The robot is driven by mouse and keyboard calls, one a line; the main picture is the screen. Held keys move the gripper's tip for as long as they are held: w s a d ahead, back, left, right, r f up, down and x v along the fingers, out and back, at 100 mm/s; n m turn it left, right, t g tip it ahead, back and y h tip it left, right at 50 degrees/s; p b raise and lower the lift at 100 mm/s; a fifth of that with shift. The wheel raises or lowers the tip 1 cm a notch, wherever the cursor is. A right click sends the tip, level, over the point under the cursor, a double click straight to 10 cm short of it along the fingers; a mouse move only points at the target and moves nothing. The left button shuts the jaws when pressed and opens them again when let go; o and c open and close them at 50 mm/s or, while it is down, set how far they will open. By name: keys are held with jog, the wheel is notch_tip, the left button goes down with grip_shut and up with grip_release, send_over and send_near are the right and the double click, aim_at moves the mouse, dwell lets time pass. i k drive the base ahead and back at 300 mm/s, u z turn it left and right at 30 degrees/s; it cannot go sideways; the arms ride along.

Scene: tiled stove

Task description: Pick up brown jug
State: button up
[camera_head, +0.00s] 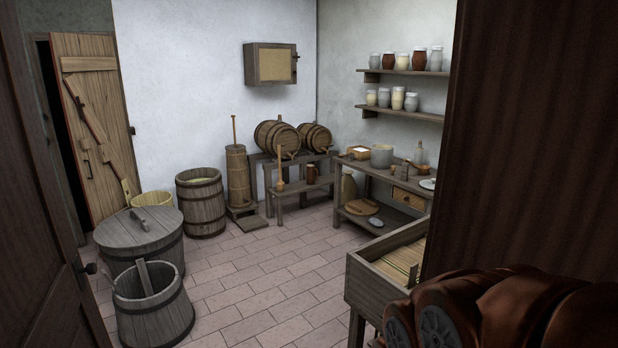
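A small brown jug or mug (312,174) stands upright on the low wooden bench (297,189) below the barrels, at the back of the room. It is small in the view, and its handle is hard to make out.
Two barrels (276,138) rest on a stand behind the bench. A butter churn (238,178) stands left of it and a work table (393,180) right. Lidded tub (139,232), bucket (152,306) and wooden trough (372,290) flank the clear tiled floor (262,270).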

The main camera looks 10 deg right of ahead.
aim_at(310, 168)
jog(key=u, duration=0.45)
jog(key=i, duration=3.2)
jog(key=z, duration=1.45)
jog(key=i, duration=4.4)
jog(key=u, duration=1.6)
